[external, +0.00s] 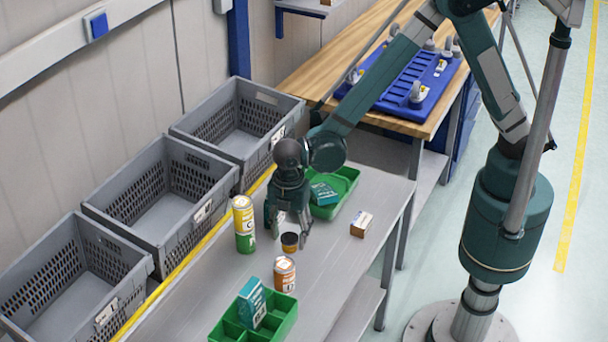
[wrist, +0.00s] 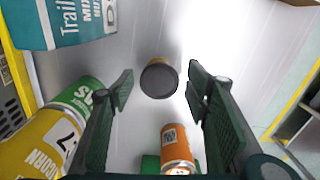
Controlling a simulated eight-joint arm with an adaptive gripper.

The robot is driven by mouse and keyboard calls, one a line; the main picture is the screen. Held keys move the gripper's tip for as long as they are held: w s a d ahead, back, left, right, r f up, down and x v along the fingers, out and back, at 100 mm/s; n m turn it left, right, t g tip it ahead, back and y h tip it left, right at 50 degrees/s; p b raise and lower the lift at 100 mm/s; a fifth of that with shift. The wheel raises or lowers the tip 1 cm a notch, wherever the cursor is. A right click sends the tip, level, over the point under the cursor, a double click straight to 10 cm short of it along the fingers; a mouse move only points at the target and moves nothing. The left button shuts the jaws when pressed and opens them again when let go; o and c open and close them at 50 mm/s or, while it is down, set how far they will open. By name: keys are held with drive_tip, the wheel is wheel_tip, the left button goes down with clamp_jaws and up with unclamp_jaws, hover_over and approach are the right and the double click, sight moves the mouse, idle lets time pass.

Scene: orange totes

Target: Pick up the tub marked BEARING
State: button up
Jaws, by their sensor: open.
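A small tub (external: 290,242) with a dark lid and an orange-yellow side stands upright on the grey table under my gripper (external: 288,230). I cannot read a BEARING mark on it in either view. In the wrist view the tub (wrist: 159,80) shows mostly its round dark lid, between and beyond the fingers. My gripper (wrist: 160,88) is open and points down, with one finger on each side of the tub and clear space to both. Nothing is held.
A yellow-green can (external: 244,224) stands close left of my gripper. An orange-white can (external: 285,274) stands in front. A green tray (external: 347,181) with a teal box (external: 323,194) lies behind. A small carton (external: 361,224) is right. Grey crates (external: 110,215) line the left.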

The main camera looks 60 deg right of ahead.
drive_tip(key=shift+f, duration=1.05)
drive_tip(key=c, duration=0.9)
